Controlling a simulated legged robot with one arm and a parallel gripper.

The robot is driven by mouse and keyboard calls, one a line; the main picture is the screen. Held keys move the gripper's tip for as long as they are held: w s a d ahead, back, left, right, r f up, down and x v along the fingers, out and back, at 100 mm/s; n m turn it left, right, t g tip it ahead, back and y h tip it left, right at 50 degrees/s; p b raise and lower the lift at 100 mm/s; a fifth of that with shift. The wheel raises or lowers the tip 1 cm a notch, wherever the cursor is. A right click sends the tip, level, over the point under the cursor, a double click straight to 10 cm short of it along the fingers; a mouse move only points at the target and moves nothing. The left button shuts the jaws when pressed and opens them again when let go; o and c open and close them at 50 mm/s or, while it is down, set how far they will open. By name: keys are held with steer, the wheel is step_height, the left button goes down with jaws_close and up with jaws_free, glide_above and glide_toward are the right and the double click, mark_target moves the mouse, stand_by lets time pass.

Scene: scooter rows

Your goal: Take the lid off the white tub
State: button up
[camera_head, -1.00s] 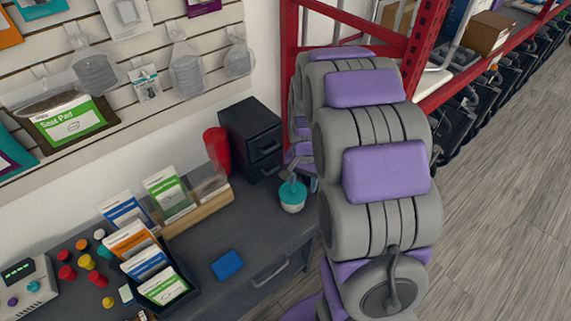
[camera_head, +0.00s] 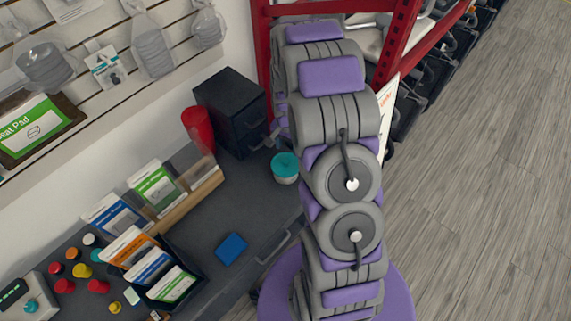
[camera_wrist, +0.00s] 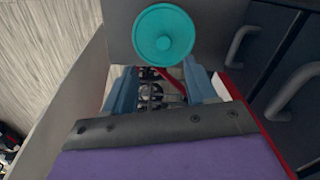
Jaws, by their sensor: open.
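The white tub (camera_head: 285,178) stands upright on the dark desk, just left of my arm in the head view. Its round teal lid (camera_head: 286,161) sits on top. In the wrist view the lid (camera_wrist: 163,31) shows as a teal disc with a small central knob, just beyond my fingertips. My gripper (camera_wrist: 160,70) is open, its two blue fingers spread apart with no lid between them. In the head view the gripper is mostly hidden behind my arm, on the far side of the tub.
A card rack (camera_head: 196,182) and a blue box (camera_head: 231,249) are on the desk to the left. A red shelf frame (camera_head: 400,40) rises at the right. The desk's middle is fairly clear.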

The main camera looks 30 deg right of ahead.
mark_target(286, 160)
steer(key=f, duration=0.3)
steer(key=shift+a, duration=0.25)
steer(key=shift+d+f+b, duration=0.15)
steer(key=shift+f+b, duration=0.2)
steer(key=shift+f, duration=0.45)
steer(key=f, duration=0.2)
steer(key=f+b, duration=0.1)
steer(key=f, duration=0.1)
steer(key=shift+w, duration=0.25)
steer(key=shift+a, duration=0.25)
steer(key=shift+c, duration=0.5)
steer(key=shift+d, duration=0.1)
jaws_close()
